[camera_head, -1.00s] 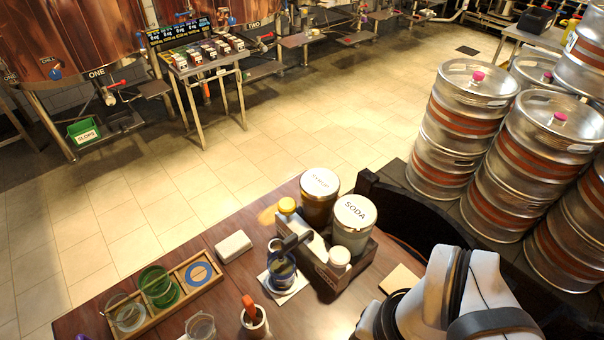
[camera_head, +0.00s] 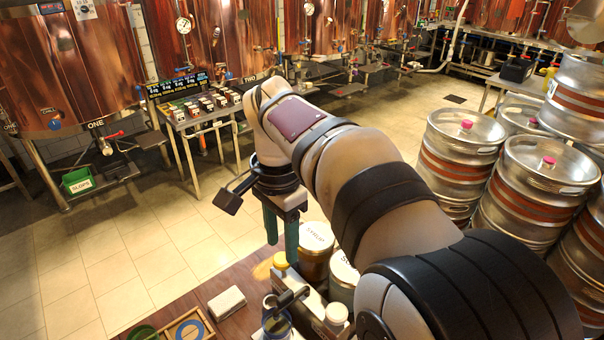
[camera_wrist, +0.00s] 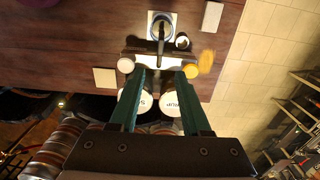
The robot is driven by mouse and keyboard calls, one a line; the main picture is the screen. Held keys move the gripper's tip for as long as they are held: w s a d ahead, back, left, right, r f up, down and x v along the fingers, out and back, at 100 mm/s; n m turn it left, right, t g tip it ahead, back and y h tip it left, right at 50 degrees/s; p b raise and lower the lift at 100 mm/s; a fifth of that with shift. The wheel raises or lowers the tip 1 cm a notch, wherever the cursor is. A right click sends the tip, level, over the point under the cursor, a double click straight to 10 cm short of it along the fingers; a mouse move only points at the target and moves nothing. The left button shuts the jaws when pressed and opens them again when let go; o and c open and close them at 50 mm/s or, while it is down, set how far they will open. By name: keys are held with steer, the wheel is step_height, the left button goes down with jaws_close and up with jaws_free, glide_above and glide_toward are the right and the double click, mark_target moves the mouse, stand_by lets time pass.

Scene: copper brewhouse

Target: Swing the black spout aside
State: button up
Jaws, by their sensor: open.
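The black spout (camera_head: 290,297) sticks out from the front of a grey dispenser box and reaches over a blue-rimmed cup (camera_head: 276,326). In the wrist view the spout (camera_wrist: 161,47) is a thin dark bar ending over the cup (camera_wrist: 160,28). My gripper (camera_head: 281,254) hangs above and behind the spout, fingers pointing down, open and empty. In the wrist view its two green fingers (camera_wrist: 161,76) frame the dispenser box (camera_wrist: 160,58), apart from the spout.
Lidded SYRUP (camera_head: 316,240) and SODA (camera_head: 343,270) jars stand behind the dispenser. A white block (camera_head: 227,303) and a wooden tray (camera_head: 168,332) lie left. Kegs (camera_head: 540,180) stand right.

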mark_target(285, 295)
step_height(285, 295, down, 16)
steer(key=shift+w+r, duration=0.1)
steer(key=shift+r, duration=0.15)
jaws_close()
stand_by(1.3)
